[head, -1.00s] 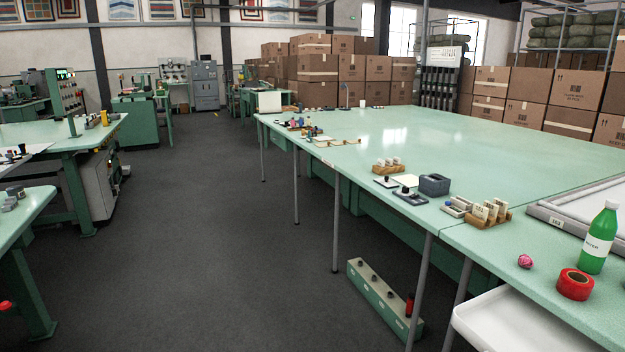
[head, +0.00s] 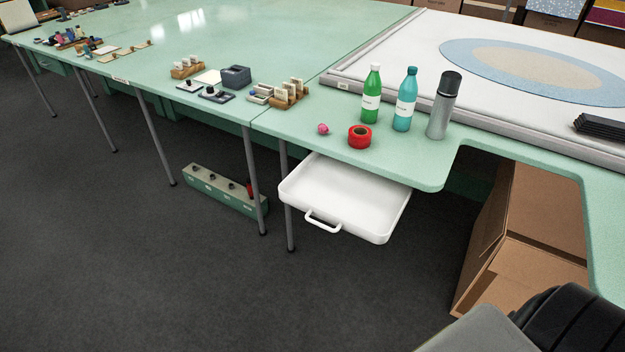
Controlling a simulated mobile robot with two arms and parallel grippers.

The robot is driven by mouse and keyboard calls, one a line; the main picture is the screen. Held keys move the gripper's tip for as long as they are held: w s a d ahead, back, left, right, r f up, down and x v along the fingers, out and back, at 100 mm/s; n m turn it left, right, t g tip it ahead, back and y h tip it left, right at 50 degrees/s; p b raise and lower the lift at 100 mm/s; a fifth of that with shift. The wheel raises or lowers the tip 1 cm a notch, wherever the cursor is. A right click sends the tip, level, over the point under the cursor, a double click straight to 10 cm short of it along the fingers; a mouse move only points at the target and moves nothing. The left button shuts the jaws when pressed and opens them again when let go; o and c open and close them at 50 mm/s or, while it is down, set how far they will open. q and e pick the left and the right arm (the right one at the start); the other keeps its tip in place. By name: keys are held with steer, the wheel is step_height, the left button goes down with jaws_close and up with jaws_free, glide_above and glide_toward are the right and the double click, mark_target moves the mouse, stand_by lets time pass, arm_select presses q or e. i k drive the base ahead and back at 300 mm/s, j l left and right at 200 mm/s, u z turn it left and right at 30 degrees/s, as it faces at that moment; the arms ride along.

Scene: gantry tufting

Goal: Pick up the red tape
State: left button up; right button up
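The red tape (head: 360,138) is a thick red roll lying flat near the front edge of the green table (head: 415,167), in the middle right of the head view. A small pink ball-like thing (head: 323,129) lies just left of it. A green bottle (head: 371,95) stands right behind it.
A teal bottle (head: 405,100) and a grey flask (head: 442,106) stand right of the tape. A white tray (head: 345,197) with a handle sticks out below the table edge. Wooden card holders (head: 289,95) stand to the left. Open dark floor (head: 150,270) lies in front.

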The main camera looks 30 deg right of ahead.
mark_target(359, 137)
steer(key=z, duration=0.95)
steer(key=i, duration=0.1)
